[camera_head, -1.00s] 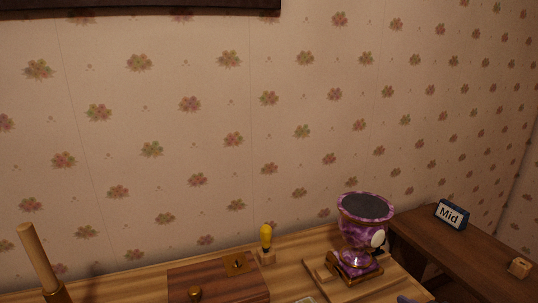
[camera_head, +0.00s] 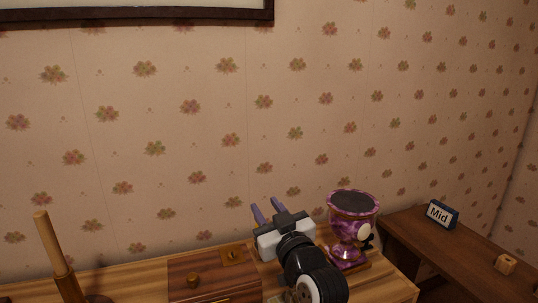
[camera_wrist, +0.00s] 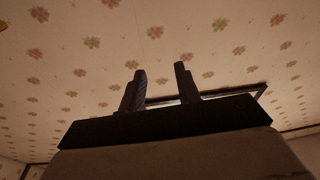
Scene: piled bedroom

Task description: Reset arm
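My gripper (camera_head: 270,212) is raised above the wooden table (camera_head: 130,280) in the head view, between a wooden box and a purple goblet. Its two purple-grey fingers point up and stand apart. Nothing shows between them. The wrist view shows the same open fingers (camera_wrist: 160,88) against the flowered wall, with a dark picture frame (camera_wrist: 222,95) behind them.
The purple goblet (camera_head: 353,205) stands close to the right of my arm. A wooden box (camera_head: 200,282) with a knob is to the left. A wooden rod (camera_head: 52,245) stands at far left. A "Mid" sign (camera_head: 442,214) and a small wooden block (camera_head: 505,264) are on the darker side table (camera_head: 455,250).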

